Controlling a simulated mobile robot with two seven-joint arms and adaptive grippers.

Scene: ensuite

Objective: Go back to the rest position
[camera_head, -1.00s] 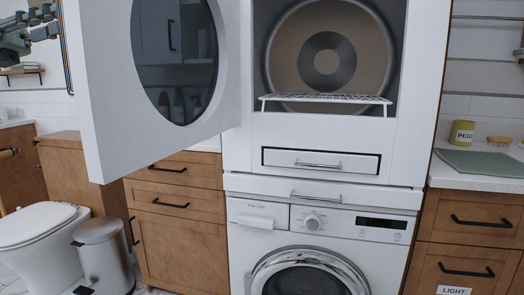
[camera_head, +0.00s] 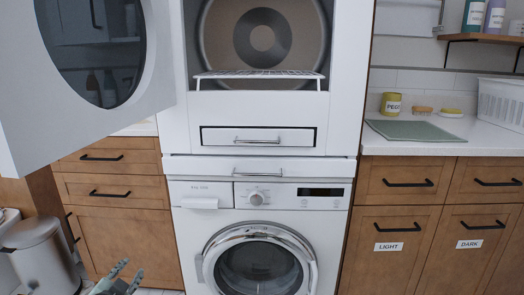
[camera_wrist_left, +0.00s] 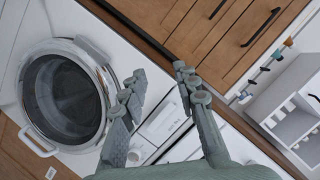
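My left gripper (camera_head: 118,279) shows at the bottom left of the head view, low in front of the wooden drawers. In the left wrist view its two fingers (camera_wrist_left: 158,88) are spread apart with nothing between them, so it is open and empty. My right gripper is in neither current view. The dryer (camera_head: 262,105) stands on top of the washing machine (camera_head: 257,240). The dryer door (camera_head: 150,100) is swung wide open to the left. The washing machine's round door is shut.
The open dryer door juts out at the upper left. A bin (camera_head: 42,255) stands at the lower left. On the right counter (camera_head: 480,135) are a green mat (camera_head: 415,131), a yellow peg tin (camera_head: 391,103), brushes and a white basket (camera_head: 502,103). Drawers and cabinets there are shut.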

